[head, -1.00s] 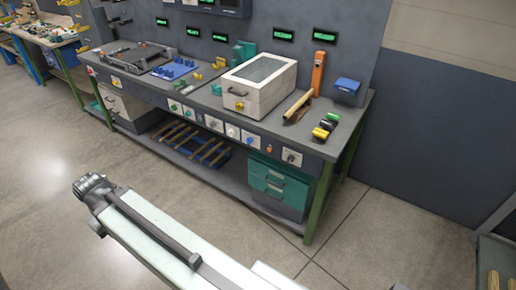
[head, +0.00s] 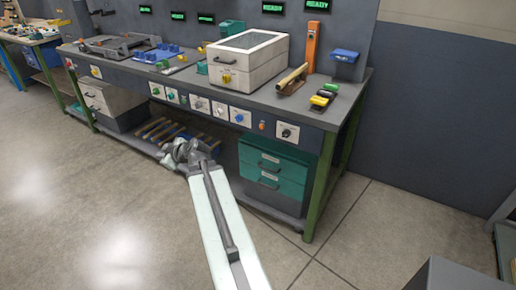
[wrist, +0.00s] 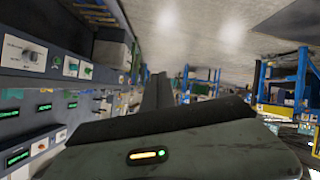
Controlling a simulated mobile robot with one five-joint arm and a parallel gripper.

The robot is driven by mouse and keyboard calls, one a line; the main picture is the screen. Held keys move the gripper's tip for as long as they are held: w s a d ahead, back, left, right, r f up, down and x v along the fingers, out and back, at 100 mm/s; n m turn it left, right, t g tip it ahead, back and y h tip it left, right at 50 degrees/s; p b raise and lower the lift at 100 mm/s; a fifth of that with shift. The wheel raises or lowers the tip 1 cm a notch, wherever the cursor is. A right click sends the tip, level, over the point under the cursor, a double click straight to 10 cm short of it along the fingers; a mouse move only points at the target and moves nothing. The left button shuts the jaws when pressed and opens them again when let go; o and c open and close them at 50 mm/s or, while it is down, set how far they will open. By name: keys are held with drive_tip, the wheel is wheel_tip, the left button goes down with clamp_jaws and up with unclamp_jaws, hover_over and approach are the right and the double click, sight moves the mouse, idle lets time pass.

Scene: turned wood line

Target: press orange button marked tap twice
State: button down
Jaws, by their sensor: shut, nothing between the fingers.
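A small orange button (head: 262,125) shows on the front panel of the workbench (head: 330,113), toward its right end, between two white control plates. Any marking on it is too small to read. My gripper (head: 181,152) is at the far end of my pale arm, in front of the bench's lower shelf, left of the orange button and lower in the picture. It is apart from the button. In the wrist view my gripper (wrist: 160,90) is dark, shut and empty. The orange button cannot be made out in the wrist view.
White plates with knobs (head: 220,108) line the panel. A teal drawer unit (head: 268,175) stands below the orange button. A white box (head: 250,60) with a glass lid and an orange upright (head: 312,47) stand on top. The floor in front is clear.

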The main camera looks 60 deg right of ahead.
sight(262, 127)
drive_tip(key=s+d+f+m+h+b, duration=0.1)
drive_tip(key=s+d+h+b, duration=0.3)
drive_tip(key=d, duration=0.5)
drive_tip(key=s+d+f+m+h+b, duration=0.1)
drive_tip(key=s+d+f+h+b, duration=0.1)
drive_tip(key=s+d, duration=0.7)
drive_tip(key=s+d+f+m+h+b, duration=0.1)
drive_tip(key=s+d+h+b, duration=0.4)
drive_tip(key=d, duration=0.6)
drive_tip(key=shift+s+d+f+h+b, duration=0.25)
drive_tip(key=shift+s+f+h+b, duration=0.05)
drive_tip(key=shift+s+f+b, duration=0.45)
drive_tip(key=shift+d, duration=4.4)
drive_tip(key=shift+d, duration=0.1)
drive_tip(key=shift+d, duration=0.3)
